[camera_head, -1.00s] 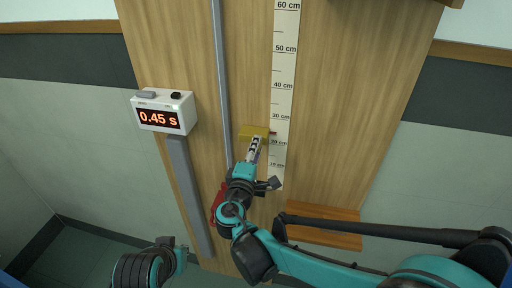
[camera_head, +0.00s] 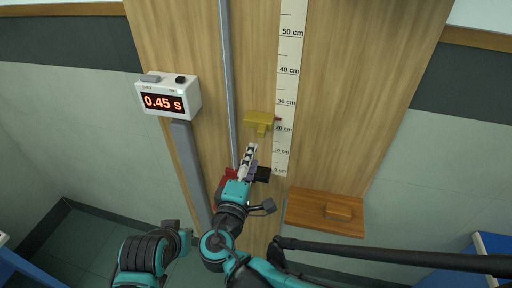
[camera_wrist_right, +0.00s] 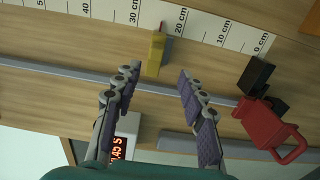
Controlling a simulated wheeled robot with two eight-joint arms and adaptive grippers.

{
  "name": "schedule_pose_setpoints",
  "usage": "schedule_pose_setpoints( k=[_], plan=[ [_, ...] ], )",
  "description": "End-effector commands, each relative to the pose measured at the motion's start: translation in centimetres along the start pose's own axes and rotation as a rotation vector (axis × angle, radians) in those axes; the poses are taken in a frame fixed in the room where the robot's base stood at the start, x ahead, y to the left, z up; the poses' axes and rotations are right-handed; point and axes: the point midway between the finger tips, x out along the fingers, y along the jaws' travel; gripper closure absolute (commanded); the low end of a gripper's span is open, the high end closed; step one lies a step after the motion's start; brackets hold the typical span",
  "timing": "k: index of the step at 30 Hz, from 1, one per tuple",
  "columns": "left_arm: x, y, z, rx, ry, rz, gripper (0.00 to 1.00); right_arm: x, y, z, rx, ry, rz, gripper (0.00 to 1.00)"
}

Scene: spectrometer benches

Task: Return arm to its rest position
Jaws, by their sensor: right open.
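My right gripper (camera_head: 250,158) is in front of the wooden board, just below the yellow block (camera_head: 259,121) and apart from it. In the right wrist view my right gripper (camera_wrist_right: 156,88) shows its two fingers spread, with nothing between them. The yellow block also shows in that view (camera_wrist_right: 156,53), beyond the fingertips beside the ruler. My left gripper (camera_head: 174,236) shows only in part at the bottom left of the head view, and its fingers cannot be made out.
A timer (camera_head: 168,96) reading 0.45 s stands on a grey post. A metal rail (camera_head: 228,70) and a ruler (camera_head: 289,80) run up the board. A red part (camera_wrist_right: 267,126) and black block (camera_wrist_right: 256,76) sit near the ruler's zero. A wooden shelf (camera_head: 300,215) holds a small wooden block (camera_head: 339,211).

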Motion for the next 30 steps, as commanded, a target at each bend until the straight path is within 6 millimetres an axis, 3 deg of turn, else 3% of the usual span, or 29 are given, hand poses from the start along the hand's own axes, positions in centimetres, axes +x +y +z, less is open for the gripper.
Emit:
schedule_pose_setpoints(
  k=[5, 20, 23, 25, 28, 30],
  plan=[
    [0.0, 0.0, 0.0, 0.0, 0.0, 0.0, 1.0, -1.1, 0.0, 0.1, 0.0, 0.0, 0.0, 0.59],
    [0.1, 0.0, 0.1, 0.0, 0.0, 0.0, 1.0, -0.9, -0.2, 0.4, 0.004, -0.006, -0.009, 0.59],
    [0.5, 0.0, 0.4, 0.0, 0.0, 0.0, 1.0, 0.0, -1.7, 2.4, 0.036, -0.041, -0.071, 0.59],
    [1.1, 0.0, 0.8, 0.0, 0.0, 0.0, 1.0, 0.8, -3.9, 5.3, 0.089, -0.092, -0.162, 0.59],
    [2.3, 0.0, 1.7, 0.0, 0.0, 0.0, 1.0, 1.4, -8.6, 11.1, 0.233, -0.198, -0.349, 0.59],
    [3.3, 0.0, 2.4, 0.0, 0.0, 0.0, 1.0, 0.6, -12.3, 15.1, 0.38, -0.282, -0.493, 0.59]
  ],
)
